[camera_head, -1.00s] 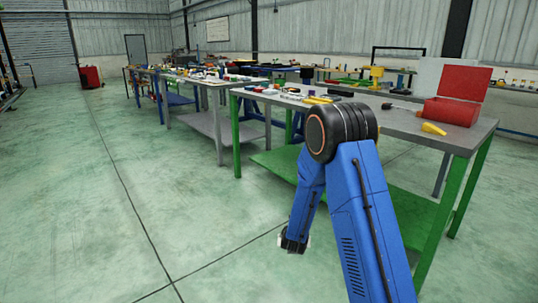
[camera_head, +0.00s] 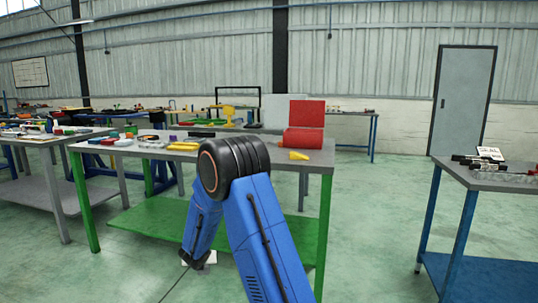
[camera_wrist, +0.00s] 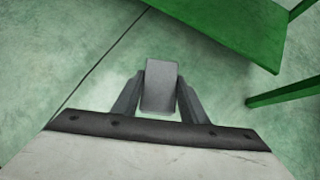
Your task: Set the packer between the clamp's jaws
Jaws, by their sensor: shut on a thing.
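My gripper (camera_wrist: 160,92) is shut on a grey rectangular block, which I take to be the packer (camera_wrist: 161,80). The block sits between the two grey fingers in the wrist view, above the green floor. In the head view my gripper hangs low, mostly hidden behind my blue arm. I cannot make out the clamp for certain. A yellow upright tool (camera_head: 229,114) stands beyond the near bench, too small to identify.
A grey-topped bench with green legs (camera_head: 325,158) stands ahead, its green lower shelf (camera_wrist: 225,25) near my gripper. It carries a red box (camera_head: 303,138) and a yellow piece (camera_head: 298,155). A blue-legged table (camera_head: 470,176) stands right. Floor between them is clear.

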